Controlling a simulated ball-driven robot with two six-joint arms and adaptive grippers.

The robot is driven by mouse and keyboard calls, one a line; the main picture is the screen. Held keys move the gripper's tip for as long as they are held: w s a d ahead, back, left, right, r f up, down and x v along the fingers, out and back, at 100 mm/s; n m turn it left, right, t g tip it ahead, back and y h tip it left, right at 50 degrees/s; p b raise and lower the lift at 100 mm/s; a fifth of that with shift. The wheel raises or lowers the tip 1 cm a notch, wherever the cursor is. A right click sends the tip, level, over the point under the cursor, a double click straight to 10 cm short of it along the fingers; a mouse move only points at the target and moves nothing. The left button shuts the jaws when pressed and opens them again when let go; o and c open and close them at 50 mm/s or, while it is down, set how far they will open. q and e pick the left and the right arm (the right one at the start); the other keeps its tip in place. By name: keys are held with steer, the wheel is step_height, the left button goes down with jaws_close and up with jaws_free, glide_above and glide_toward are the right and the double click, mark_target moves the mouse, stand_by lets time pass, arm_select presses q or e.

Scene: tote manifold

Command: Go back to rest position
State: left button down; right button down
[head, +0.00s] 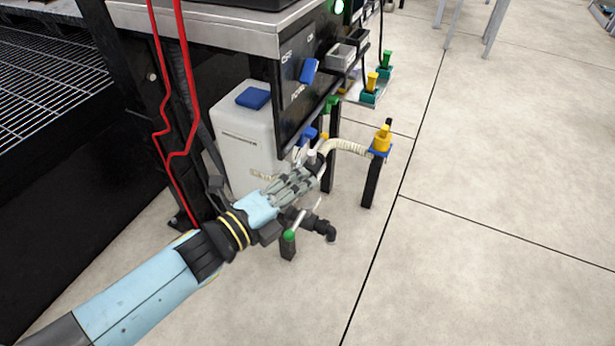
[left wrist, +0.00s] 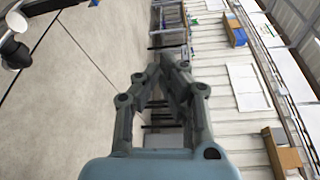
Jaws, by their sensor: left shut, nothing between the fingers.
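My left gripper (head: 313,168) is at the middle of the head view, its arm coming in from the lower left. It is shut and empty. In the left wrist view its fingers (left wrist: 170,65) meet at the tips with nothing between them. In the head view it hangs in front of a white tote (head: 240,150) and close to a white ribbed hose (head: 345,146). Whether it touches the hose or the black pipe fittings beside it, I cannot tell. My right gripper is not in view.
A post with a yellow fitting (head: 382,138) stands right of the gripper. A short green-topped post (head: 289,238) stands below it. A workbench (head: 215,30) with red cables (head: 180,80) is at the upper left. The floor (head: 490,240) on the right is clear.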

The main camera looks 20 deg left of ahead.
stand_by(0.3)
